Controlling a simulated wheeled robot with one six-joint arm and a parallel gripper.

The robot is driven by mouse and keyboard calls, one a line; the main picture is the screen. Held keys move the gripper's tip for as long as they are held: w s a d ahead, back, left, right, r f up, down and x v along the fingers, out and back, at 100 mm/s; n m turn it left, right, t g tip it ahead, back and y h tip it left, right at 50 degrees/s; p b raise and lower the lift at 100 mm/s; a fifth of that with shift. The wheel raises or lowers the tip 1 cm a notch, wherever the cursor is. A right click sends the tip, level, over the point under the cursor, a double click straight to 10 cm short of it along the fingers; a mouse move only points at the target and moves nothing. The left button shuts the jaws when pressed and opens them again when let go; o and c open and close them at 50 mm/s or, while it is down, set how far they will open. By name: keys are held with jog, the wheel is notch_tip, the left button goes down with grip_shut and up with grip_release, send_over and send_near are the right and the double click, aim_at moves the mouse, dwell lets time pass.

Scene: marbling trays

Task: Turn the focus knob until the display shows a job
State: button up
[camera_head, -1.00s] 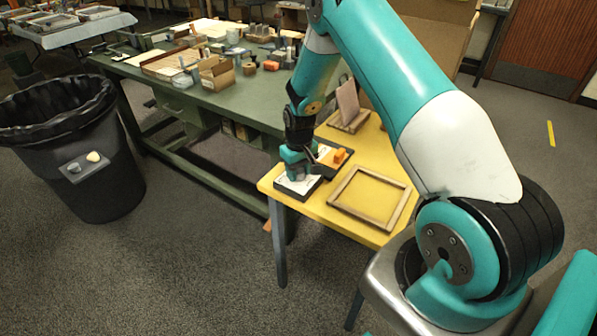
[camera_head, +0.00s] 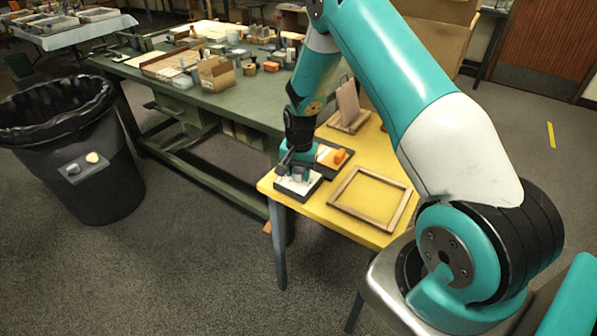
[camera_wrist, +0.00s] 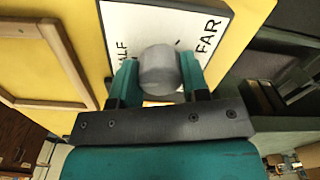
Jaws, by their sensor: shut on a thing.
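The focus knob (camera_wrist: 160,70) is a grey round knob on a white panel (camera_wrist: 128,18) with a black edge, in the wrist view. The panel carries the word FAR and a partly hidden word ending in "ALF". My gripper (camera_wrist: 159,82) is shut on the knob, one teal finger on each side. In the head view the panel (camera_head: 298,187) lies at the near left corner of the yellow table, with my gripper (camera_head: 296,176) down on it and the knob hidden. I cannot make out a display in either view.
An empty wooden frame (camera_head: 343,206) lies on the yellow table (camera_head: 312,213) right of the panel. A dark tray with an orange piece (camera_head: 340,156) sits just behind. A green workbench (camera_head: 247,90) with boxes stands behind, and a black bin (camera_head: 100,190) at left.

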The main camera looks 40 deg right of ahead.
aim_at(300, 170)
jog(key=shift+m, duration=0.7)
jog(key=o, duration=0.9)
jog(key=shift+r, duration=0.15)
notch_tip(300, 170, up, 17)
jog(key=shift+s+d+r+b, duration=0.1)
jog(key=shift+s+b, duration=0.05)
jog(key=shift+b, duration=0.3)
